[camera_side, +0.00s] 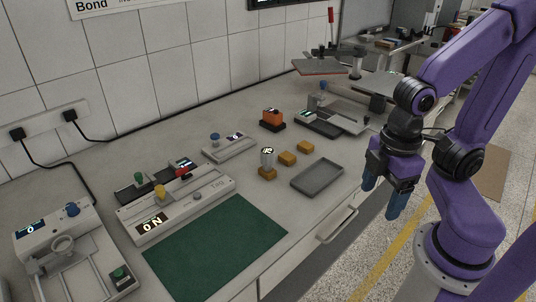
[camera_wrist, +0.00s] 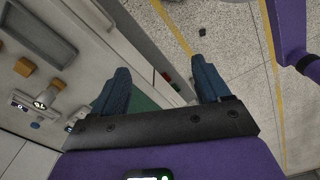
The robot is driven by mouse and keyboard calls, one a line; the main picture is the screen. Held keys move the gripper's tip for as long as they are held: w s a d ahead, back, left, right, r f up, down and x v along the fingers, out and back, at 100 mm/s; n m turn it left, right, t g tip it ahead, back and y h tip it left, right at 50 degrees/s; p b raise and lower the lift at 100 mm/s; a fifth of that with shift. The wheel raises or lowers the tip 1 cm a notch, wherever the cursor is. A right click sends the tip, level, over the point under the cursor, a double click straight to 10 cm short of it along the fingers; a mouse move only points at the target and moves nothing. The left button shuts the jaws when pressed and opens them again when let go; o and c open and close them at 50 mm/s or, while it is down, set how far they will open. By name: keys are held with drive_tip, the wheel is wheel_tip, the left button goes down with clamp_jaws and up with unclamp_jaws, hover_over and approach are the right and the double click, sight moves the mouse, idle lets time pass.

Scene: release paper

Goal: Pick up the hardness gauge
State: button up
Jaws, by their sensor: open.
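What looks like the hardness gauge (camera_side: 267,157) is a small grey upright cylinder with a round lit display. It stands at or on a tan block (camera_side: 267,173) on the bench; the side view does not show the contact clearly. In the wrist view the gauge (camera_wrist: 43,100) is at the left, beyond the left finger. My gripper (camera_side: 380,199) has blue fingers spread apart and empty. It hangs in front of the bench edge, above the floor, to the right of the gauge and well apart from it. In the wrist view the gripper (camera_wrist: 162,78) has nothing between its fingers.
A grey tray (camera_side: 317,177) lies between the gauge and my gripper. Two more tan blocks (camera_side: 287,158) (camera_side: 305,146) sit beside the gauge. An orange device (camera_side: 272,117) stands behind. A green mat (camera_side: 215,248) and a white tester (camera_side: 175,203) lie left. A drawer handle (camera_side: 337,225) juts from the front.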

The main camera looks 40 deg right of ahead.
drive_tip(key=w+a+r+n, duration=0.15)
drive_tip(key=w+a, duration=0.25)
drive_tip(key=w, duration=0.6)
drive_tip(key=n, duration=0.3)
hover_over(267, 151)
wheel_tip(267, 151, down, 10)
drive_tip(key=shift+w+a+f, duration=0.15)
drive_tip(key=shift+f, duration=0.1)
drive_tip(key=shift+d+f, duration=0.15)
drive_tip(key=shift+f, duration=1.2)
drive_tip(key=shift+d+f, duration=0.1)
drive_tip(key=shift+f, duration=1.2)
